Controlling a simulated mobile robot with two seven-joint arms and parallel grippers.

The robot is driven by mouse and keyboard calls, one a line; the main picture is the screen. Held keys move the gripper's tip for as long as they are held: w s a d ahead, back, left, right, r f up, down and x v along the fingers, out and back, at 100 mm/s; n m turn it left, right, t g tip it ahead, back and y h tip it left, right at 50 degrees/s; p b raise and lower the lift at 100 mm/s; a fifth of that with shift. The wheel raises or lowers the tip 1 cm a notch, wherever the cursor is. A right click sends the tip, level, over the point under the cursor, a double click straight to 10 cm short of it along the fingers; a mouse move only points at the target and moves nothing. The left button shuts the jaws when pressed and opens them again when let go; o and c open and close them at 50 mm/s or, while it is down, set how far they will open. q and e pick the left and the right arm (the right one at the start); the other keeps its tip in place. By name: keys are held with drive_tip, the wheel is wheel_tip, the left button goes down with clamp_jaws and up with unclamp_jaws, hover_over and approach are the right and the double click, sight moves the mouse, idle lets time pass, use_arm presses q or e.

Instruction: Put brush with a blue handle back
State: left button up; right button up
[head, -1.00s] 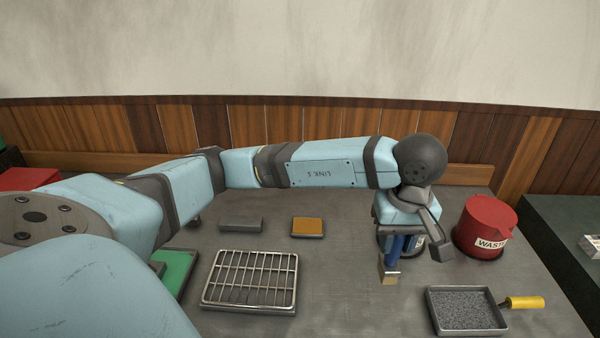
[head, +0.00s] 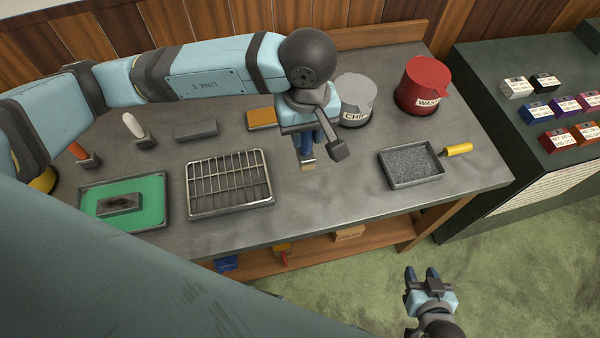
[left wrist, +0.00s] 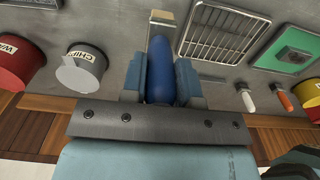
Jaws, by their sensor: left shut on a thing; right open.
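My left gripper (head: 308,135) is shut on the brush with a blue handle (left wrist: 160,68). The handle lies between the two fingers in the left wrist view. In the head view the brush's metal band and light bristle end (head: 307,164) point down over the bench, right of the wire rack; I cannot tell whether they touch it. Fingers and palm hide much of the handle. A white-handled brush (head: 134,126) and an orange-handled brush (head: 80,151) stand at the bench's left. My right gripper (head: 422,274) is open and empty, in front of the bench, low in view.
On the bench are a wire rack (head: 229,207), green tray (head: 90,207), grey block (head: 196,129), orange-topped block (head: 262,117), CHIPS can (head: 356,92), red WASTE can (head: 424,83) and a grit tray (head: 411,180) with a yellow-handled tool (head: 457,149). A dark counter (head: 500,150) holds labelled boxes.

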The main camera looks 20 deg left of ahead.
use_arm(q)
wheel_tip(320, 180, down, 16)
drive_tip(key=p, duration=0.2)
drive_tip(key=shift+r, duration=0.15)
use_arm(e)
wheel_tip(320, 180, up, 3)
drive_tip(key=shift+d+f, duration=0.1)
use_arm(q)
drive_tip(key=o, duration=0.9)
